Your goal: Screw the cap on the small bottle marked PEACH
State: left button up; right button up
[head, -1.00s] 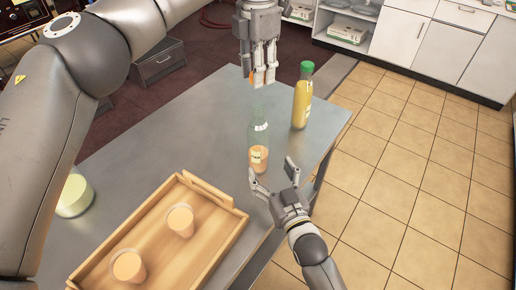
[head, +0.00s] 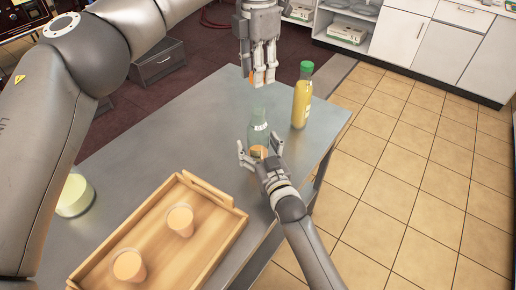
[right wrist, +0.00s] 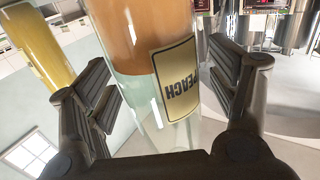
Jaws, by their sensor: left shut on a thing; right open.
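The small PEACH bottle (head: 258,132) stands upright on the metal table, clear glass with orange liquid low inside. In the right wrist view the bottle (right wrist: 135,40) fills the middle, its PEACH label (right wrist: 178,85) readable upside down. My right gripper (head: 259,144) is open, with one finger on each side of the bottle's lower part. My left gripper (head: 262,83) is above the bottle, pointing down, and shut on a small orange thing, likely the cap (head: 251,77). The cap is mostly hidden by the fingers and is apart from the bottle's mouth.
A yellow bottle with a green cap (head: 302,95) stands close to the right on the table (head: 150,150). A wooden tray (head: 222,232) holds two orange-filled glasses (head: 180,220). A pale yellow-green container (head: 75,197) is at left. The table's right edge is near.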

jog(key=shift+c, duration=0.4)
jog(key=c, duration=1.5)
pick_arm(q)
jog(key=shift+f, duration=2.5)
pick_arm(e)
jog(key=shift+o, duration=0.2)
pick_arm(q)
jog(key=shift+f, duration=0.85)
jog(key=shift+f, duration=0.6)
